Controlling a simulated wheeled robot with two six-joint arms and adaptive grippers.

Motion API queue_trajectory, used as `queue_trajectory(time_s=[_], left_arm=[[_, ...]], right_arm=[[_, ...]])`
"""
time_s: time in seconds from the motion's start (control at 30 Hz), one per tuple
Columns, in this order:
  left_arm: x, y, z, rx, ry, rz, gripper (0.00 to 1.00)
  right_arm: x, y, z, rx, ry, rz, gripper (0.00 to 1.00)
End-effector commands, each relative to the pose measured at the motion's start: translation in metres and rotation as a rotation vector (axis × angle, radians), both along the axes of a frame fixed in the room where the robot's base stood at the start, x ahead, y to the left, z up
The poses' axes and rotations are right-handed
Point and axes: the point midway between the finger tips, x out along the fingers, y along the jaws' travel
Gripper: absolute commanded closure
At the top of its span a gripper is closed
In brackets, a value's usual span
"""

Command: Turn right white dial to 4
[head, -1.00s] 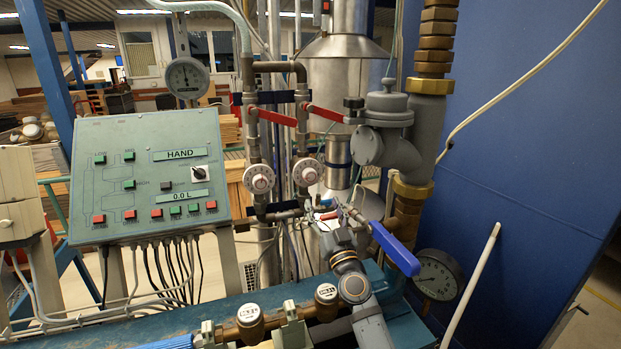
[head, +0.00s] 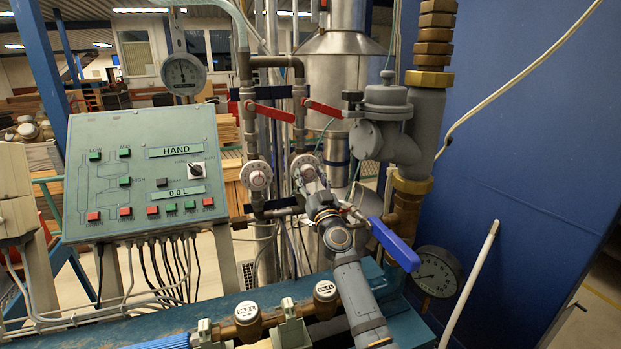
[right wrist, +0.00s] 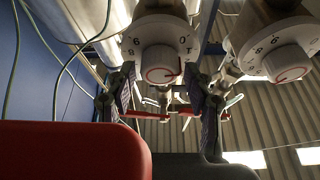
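The right white dial (head: 306,167) is on the right one of two vertical pipes, and my right gripper (head: 317,190) is just below and in front of it, hiding its lower part. In the right wrist view the picture is turned over, and the right dial (right wrist: 160,52) lies between the two open fingers (right wrist: 160,85). Its white knob has a red mark, and digits such as 6, 8 and 0 show on the rim. I cannot tell whether the fingers touch it. The left white dial (head: 256,176) also shows at right in the wrist view (right wrist: 285,52). My left gripper is not in view.
Red levers (head: 270,112) sit above the dials. A blue valve handle (head: 394,244) is close to the right of my right arm. A control panel (head: 142,170) stands at left, brass-ringed meters (head: 248,313) below, a pressure gauge (head: 437,271) at lower right. A blue wall fills the right.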

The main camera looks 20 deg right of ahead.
Motion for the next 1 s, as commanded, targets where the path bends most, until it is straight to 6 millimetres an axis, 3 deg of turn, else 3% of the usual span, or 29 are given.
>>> queue_trajectory(time_s=[0.03,0.3,0.67,1.0], left_arm=[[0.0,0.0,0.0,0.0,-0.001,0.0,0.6],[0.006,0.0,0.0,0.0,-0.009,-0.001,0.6],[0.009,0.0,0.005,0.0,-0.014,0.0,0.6],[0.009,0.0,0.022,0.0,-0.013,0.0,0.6]], right_arm=[[0.0,0.0,0.0,0.0,0.0,0.0,0.59],[0.0,0.0,0.0,0.0,0.0,0.0,0.93],[0.0,0.0,0.001,0.041,0.003,-0.001,0.93],[0.0,0.001,0.003,0.203,0.008,0.0,0.93]])
